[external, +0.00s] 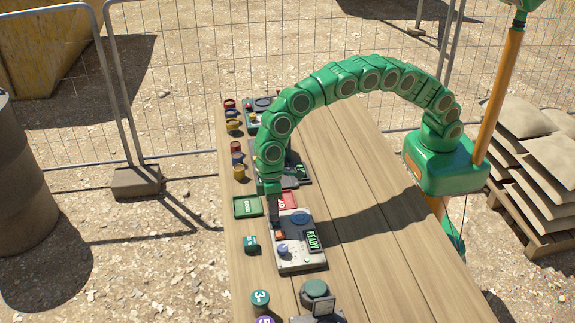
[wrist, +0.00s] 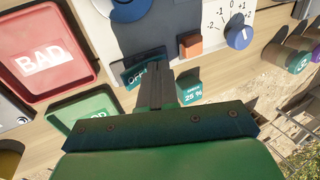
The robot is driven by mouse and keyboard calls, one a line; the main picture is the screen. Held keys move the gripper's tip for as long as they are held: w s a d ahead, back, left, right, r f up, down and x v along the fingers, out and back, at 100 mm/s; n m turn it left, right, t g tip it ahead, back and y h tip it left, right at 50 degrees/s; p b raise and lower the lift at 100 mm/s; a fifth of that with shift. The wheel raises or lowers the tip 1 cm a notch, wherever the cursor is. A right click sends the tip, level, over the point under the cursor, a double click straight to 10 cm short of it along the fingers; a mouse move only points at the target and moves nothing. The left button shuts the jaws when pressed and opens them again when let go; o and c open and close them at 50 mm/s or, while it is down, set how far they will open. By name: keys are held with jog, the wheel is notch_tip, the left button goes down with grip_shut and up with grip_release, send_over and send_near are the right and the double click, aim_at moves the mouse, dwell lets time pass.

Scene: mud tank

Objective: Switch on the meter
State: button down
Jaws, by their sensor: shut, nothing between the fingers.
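The meter (external: 291,262) is a pale grey box on the wooden table, with a dark display (external: 312,240) reading READY in green. It has a blue knob (external: 282,249), an orange-red block (external: 278,234) and a round blue-grey disc (external: 301,218). In the wrist view the knob (wrist: 239,37) sits by a scale from -2 to 2, left of it the orange-red block (wrist: 190,43). A dark teal label (wrist: 134,75) reading OFF is partly hidden by my fingers. My gripper (external: 275,222) is shut and empty, pointing down at the meter's edge. Its fingers (wrist: 157,75) overlap the label; contact cannot be told.
A red BAD tray (wrist: 45,57) and a green GOOD tray (external: 247,207) lie beside the meter. A teal 25 % block (wrist: 192,92) is close to my fingers. Other devices and several coloured weights (external: 260,298) line the table's left side. The table's right side is clear.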

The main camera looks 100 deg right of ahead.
jog(key=shift+d+r, duration=0.1)
jog(key=shift+d, duration=0.55)
notch_tip(320, 180, up, 14)
dwell(0.7)
